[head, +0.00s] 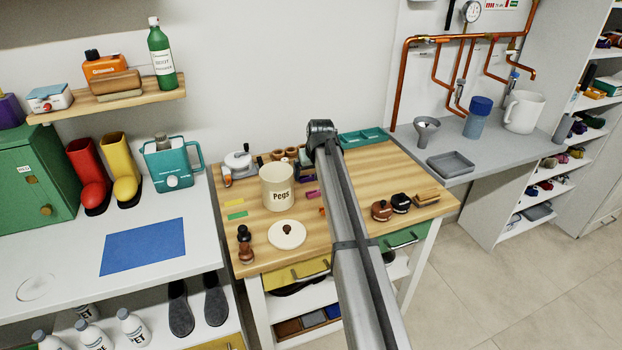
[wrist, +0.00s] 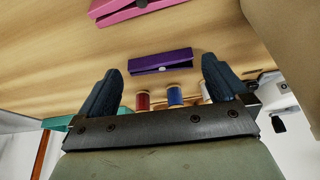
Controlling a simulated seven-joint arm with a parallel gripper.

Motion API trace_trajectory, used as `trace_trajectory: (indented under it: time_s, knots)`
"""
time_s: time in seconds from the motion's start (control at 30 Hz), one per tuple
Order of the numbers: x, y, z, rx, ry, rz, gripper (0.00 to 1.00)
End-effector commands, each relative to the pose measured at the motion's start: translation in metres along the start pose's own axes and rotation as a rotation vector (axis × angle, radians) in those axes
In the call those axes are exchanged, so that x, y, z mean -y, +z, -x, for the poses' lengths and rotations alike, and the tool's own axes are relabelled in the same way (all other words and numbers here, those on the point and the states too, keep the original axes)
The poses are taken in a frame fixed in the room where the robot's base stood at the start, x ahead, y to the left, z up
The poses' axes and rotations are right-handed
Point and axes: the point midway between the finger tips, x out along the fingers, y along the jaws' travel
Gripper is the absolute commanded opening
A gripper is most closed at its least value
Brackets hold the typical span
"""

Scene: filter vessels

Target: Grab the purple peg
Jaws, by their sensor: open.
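The purple peg (wrist: 160,61) lies flat on the wooden worktop in the wrist view, between and just beyond my fingertips as seen there. In the head view the purple peg (head: 308,178) is a small strip right of the cream Pegs canister (head: 277,188). My gripper (wrist: 160,68) is open, with one dark finger on each side of the peg in the picture and nothing between them. I cannot tell its exact height above the peg.
A pink peg (wrist: 135,8) lies near the purple one. Spools of thread, red (wrist: 143,101) and blue (wrist: 175,96), stand on its other side. The canister wall (wrist: 290,35) is close at the right in the wrist view. A round lid (head: 286,235) lies in front of the canister.

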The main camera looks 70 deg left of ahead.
Motion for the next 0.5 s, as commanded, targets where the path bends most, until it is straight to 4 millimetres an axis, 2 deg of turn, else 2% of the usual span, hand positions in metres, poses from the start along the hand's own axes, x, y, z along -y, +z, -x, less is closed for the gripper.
trace_trajectory:
  time_s: [0.13, 0.37, 0.5]
  knots:
    - [-0.0004, -0.0005, -0.0142, 0.000, 0.000, -0.001, 1.00]
    - [-0.0003, -0.0001, -0.0149, 0.000, 0.000, 0.000, 0.99]
    - [-0.0003, -0.0002, -0.0147, 0.000, 0.000, 0.000, 0.86]
